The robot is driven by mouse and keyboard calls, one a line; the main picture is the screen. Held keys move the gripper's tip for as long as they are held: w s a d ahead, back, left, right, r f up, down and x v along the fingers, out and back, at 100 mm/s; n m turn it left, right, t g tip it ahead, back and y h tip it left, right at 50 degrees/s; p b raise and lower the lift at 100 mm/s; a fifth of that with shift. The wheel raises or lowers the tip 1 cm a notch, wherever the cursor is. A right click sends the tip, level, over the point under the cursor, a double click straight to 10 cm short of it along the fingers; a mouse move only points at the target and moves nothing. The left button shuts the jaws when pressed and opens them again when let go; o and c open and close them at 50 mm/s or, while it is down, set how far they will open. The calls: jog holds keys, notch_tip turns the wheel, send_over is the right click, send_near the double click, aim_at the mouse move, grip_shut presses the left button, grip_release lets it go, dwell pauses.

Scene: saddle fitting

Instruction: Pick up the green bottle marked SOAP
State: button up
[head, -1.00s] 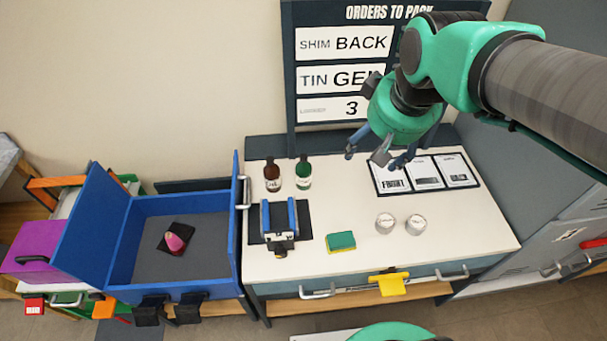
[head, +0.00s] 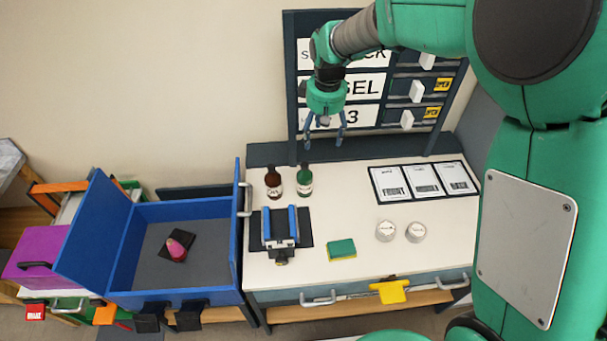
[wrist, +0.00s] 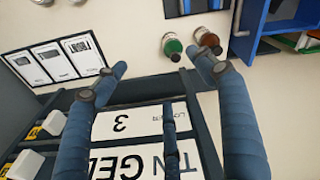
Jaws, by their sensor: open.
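The green bottle (head: 304,181) stands upright near the back edge of the white table, with a pale label too small to read in the head view. It also shows in the wrist view (wrist: 172,46), seen from above. A brown bottle (head: 273,183) stands close on its left in the head view; it shows in the wrist view (wrist: 207,41) too. My gripper (head: 325,146) is open and empty, above and behind the green bottle in the head view, in front of the order board. In the wrist view the fingers (wrist: 160,70) are spread wide, with the green bottle beyond them.
A vise-like holder (head: 281,240) stands just in front of the bottles. A sponge (head: 341,249), two round tins (head: 385,231) and (head: 415,232), and a card sheet (head: 423,181) lie on the table. The order board (head: 440,60) rises behind. A blue box (head: 190,212) stands left.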

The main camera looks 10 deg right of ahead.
jog(key=n+g, duration=0.1)
jog(key=n, duration=0.1)
send_over(305, 165)
notch_tip(305, 165, down, 13)
jog(key=shift+w+f, duration=0.15)
jog(key=shift+f, duration=0.05)
jog(key=shift+f, duration=0.15)
jog(key=shift+f, duration=4.2)
jog(key=shift+b, duration=0.3)
jog(key=shift+f+b, duration=0.4)
jog(key=shift+f, duration=2.2)
